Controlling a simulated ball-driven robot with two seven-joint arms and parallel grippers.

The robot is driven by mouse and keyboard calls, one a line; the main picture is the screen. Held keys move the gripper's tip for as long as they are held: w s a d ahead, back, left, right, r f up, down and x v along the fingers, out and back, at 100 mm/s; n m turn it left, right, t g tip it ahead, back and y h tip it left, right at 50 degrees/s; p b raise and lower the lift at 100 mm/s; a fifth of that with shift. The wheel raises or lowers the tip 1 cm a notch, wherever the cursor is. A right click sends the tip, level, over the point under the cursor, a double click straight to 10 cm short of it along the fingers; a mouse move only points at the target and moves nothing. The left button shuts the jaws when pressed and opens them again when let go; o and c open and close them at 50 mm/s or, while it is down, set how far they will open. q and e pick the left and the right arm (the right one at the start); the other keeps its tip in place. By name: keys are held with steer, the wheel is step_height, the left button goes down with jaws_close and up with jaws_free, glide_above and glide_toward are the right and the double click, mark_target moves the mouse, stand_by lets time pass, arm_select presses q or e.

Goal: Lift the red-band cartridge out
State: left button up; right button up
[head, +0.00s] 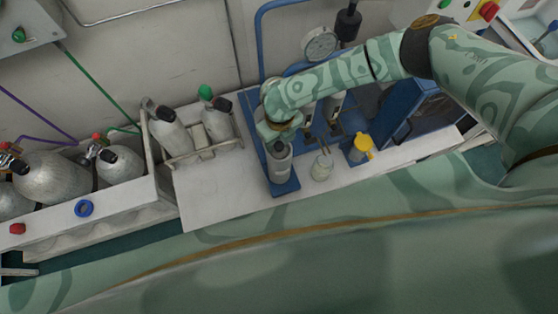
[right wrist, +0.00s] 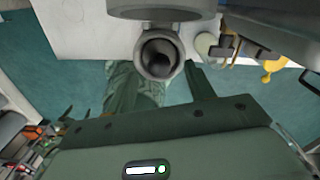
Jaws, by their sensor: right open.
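A grey cylindrical housing (head: 280,166) with a dark top stands at the left front of the blue panel base (head: 286,187). In the right wrist view a grey cylinder (right wrist: 160,32) with a dark round opening is just ahead of my right gripper (right wrist: 165,85). My right gripper (head: 281,136) is open and empty, at the dark top of the housing; I cannot tell if they touch. Two more grey canisters (head: 334,104) stand behind, partly hidden by my arm. I cannot make out a red band on any of them. My left gripper is not in view.
A pressure gauge (head: 320,44) is behind. A rack (head: 202,146) holds two grey bottles at left. The white bench top (head: 225,190) is clear at front left.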

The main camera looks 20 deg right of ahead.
step_height(320, 180, down, 2)
steer(key=shift+f, duration=0.1)
jaws_close()
steer(key=shift+r, duration=0.8)
step_height(320, 180, up, 27)
steer(key=p, duration=0.6)
steer(key=shift+f, duration=0.15)
